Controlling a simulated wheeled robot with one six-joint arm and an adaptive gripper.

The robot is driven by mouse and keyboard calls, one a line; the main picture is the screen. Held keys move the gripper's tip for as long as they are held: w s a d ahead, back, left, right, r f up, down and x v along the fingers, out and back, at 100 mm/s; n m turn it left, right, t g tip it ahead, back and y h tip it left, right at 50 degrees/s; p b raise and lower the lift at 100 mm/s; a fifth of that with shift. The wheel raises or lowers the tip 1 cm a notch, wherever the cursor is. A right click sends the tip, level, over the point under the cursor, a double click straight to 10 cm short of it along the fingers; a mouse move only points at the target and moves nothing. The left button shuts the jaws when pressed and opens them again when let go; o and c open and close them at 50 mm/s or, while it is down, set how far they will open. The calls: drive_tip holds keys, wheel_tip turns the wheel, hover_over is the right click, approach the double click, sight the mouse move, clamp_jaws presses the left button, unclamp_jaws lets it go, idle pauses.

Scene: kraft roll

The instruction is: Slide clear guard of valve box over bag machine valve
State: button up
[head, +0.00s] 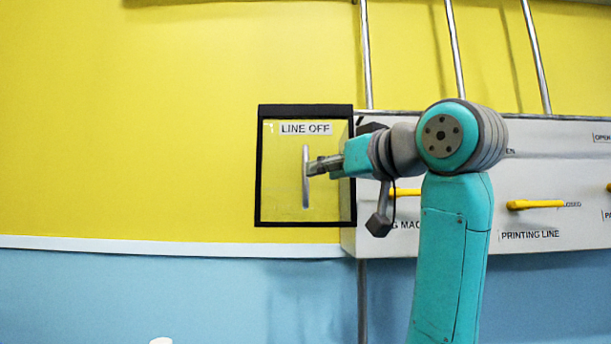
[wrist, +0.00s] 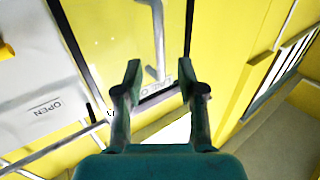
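The clear guard (head: 280,205) is a see-through panel in a black frame, marked LINE OFF, with an upright grey handle (head: 306,192). It sits left of the white valve box (head: 480,245), in front of the yellow wall. The bag machine valve has a yellow lever (head: 407,192), partly hidden by my arm, and the guard is not over it. My gripper (head: 314,167) is at the handle. In the wrist view, the fingers (wrist: 160,78) are apart, with the handle (wrist: 158,35) showing between and beyond them. I cannot tell whether they touch it.
The printing line valve (head: 535,204) has a level yellow lever on the box to the right. Grey pipes (head: 455,50) rise above the box. The wall left of the guard (head: 130,130) is clear, with a white rail (head: 130,246) below.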

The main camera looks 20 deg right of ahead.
sight(306, 196)
drive_tip(key=x, duration=0.7)
drive_tip(key=shift+f, duration=0.1)
clamp_jaws()
